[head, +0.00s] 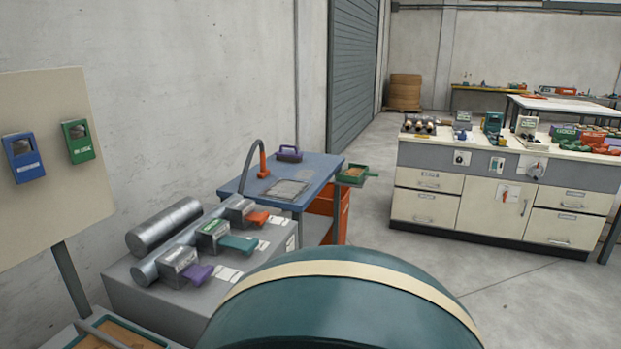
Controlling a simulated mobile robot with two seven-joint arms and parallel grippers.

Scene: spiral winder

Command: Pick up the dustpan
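I cannot name the dustpan with certainty. A small green tray-like thing (352,174) with brown contents and a short handle to its right sits at the right edge of the blue table (325,165); it may be the dustpan. Neither of my grippers is in view, so nothing shows in their hold.
An orange bin (328,206) stands under the blue table, and a purple handled thing (289,153) lies on top. A grey machine bench (135,283) is in front. A white cabinet (484,206) stands right, with open floor between. A rounded teal shape blocks the lower middle.

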